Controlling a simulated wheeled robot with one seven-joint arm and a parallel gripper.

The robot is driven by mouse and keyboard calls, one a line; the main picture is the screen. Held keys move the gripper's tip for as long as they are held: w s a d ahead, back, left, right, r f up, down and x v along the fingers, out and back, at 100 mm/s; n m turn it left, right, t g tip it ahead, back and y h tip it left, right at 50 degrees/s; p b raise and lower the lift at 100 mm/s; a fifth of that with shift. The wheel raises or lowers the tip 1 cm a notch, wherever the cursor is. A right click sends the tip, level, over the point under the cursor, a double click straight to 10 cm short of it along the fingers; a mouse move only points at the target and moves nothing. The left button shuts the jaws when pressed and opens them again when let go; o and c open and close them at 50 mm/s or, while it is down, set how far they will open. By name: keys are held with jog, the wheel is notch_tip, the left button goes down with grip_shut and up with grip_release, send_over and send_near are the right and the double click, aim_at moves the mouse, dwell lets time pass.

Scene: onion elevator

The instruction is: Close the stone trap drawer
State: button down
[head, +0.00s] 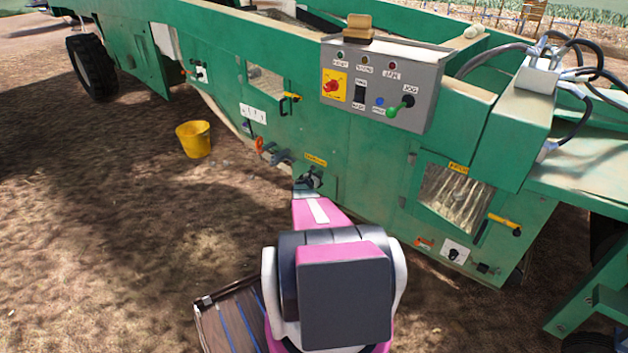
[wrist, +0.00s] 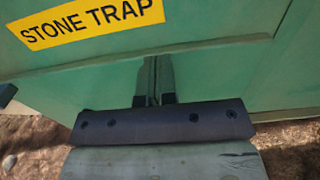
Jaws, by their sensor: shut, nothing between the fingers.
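The yellow STONE TRAP label (wrist: 88,22) is on a green panel at the upper left of the wrist view. A horizontal edge of the stone trap drawer (wrist: 220,65) runs across below it. My gripper (wrist: 153,62) is shut and empty, its fingertips at this edge. I cannot tell whether they touch it. In the head view the label (head: 315,160) is low on the machine's side, with my gripper (head: 312,181) just below it. My arm hides much of the drawer there, and I cannot tell how far it stands out.
The green machine (head: 370,170) carries a grey control box (head: 383,85) above. An orange-handled valve (head: 268,150) is left of my gripper. A yellow bucket (head: 194,139) and a slatted crate (head: 232,318) stand on the dirt. A window panel (head: 455,195) is to the right.

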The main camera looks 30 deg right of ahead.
jog(key=shift+x, duration=0.85)
jog(key=shift+w+d, duration=0.1)
jog(key=shift+w, duration=0.05)
jog(key=v, duration=1.5)
jog(key=s+a+r+m+g+y, duration=0.2)
jog(key=s+a+r+m+y, duration=0.3)
jog(key=s+a, duration=0.7)
jog(key=s+a+r+m+g+y, duration=0.2)
jog(key=s+a+r+m+y, duration=0.4)
jog(key=a, duration=1.1)
jog(key=s+a+r+m+g+y, duration=0.2)
jog(key=s+a+r+m+y, duration=0.4)
jog(key=s+a+r+m, duration=0.5)
jog(key=s+a+r, duration=0.3)
jog(key=s+r, duration=0.3)
jog(key=s, duration=0.1)
jog(key=shift+s+a+r, duration=0.25)
jog(key=shift+a, duration=0.1)
